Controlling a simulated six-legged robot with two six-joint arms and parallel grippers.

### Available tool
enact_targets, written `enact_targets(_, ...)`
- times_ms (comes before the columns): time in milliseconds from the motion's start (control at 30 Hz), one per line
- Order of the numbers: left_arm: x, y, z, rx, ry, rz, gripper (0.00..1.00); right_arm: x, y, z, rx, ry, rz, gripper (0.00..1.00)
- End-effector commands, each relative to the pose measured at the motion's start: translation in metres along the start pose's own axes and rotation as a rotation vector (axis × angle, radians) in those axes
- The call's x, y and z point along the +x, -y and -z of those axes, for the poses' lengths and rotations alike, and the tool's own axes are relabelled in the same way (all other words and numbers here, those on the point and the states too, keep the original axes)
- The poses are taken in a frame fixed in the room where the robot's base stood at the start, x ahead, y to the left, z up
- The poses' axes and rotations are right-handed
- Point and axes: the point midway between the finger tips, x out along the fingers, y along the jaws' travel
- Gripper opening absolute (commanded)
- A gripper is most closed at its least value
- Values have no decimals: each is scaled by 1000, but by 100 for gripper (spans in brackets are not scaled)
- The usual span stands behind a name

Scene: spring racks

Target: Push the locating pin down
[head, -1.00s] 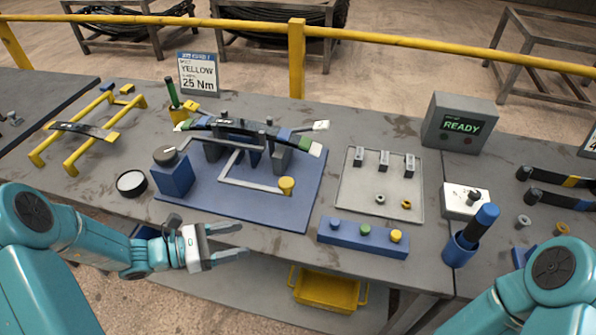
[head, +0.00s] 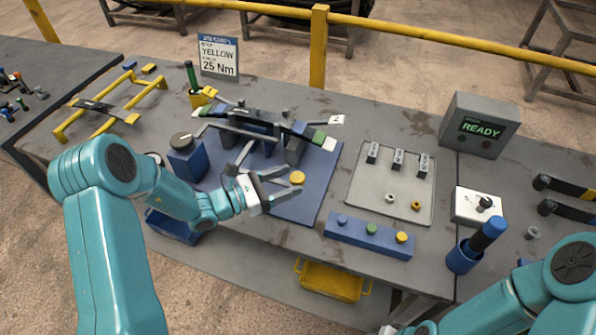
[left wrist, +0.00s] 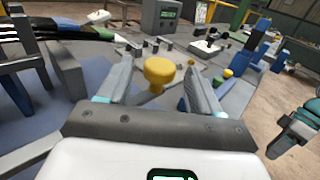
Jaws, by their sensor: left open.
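The yellow round-headed knob (head: 297,178), which looks like the locating pin, stands upright on the blue fixture plate (head: 312,200). In the left wrist view the yellow knob (left wrist: 159,70) stands between and beyond my open fingers. My left gripper (head: 289,181) is open and empty, its fingers reaching toward the knob from the left; I cannot tell whether they touch it. It also shows in the left wrist view (left wrist: 158,85). The leaf spring (head: 262,122) lies across the fixture's supports behind.
A blue box with a dial (head: 186,157) stands left of the fixture. A grey tray (head: 366,203) with small parts, a blue button bar (head: 345,238), a READY box (head: 480,125) and a blue holder (head: 463,257) stand to the right. A sign (head: 219,59) reads YELLOW, 25 Nm.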

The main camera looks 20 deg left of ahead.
Motion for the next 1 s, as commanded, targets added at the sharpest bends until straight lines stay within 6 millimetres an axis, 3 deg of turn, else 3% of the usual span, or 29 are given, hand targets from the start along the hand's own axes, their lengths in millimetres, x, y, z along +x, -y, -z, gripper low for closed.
enact_targets(200, 31, 0, -1, 0, 0, 1, 64, -8, 3, 0, 0, 0, 0, 43)
enact_targets(567, 37, -1, 0, 0, 0, 0, 64, -8, 3, 0, 0, 0, 0, 43)
enact_targets(767, 37, 0, 0, 0, 0, 1, 0, -8, 3, 0, 0, 0, 0, 43)
enact_targets(1000, 37, 0, 17, -1, -1, 1, 0, 6, -2, 0, 0, 0, 0, 43)
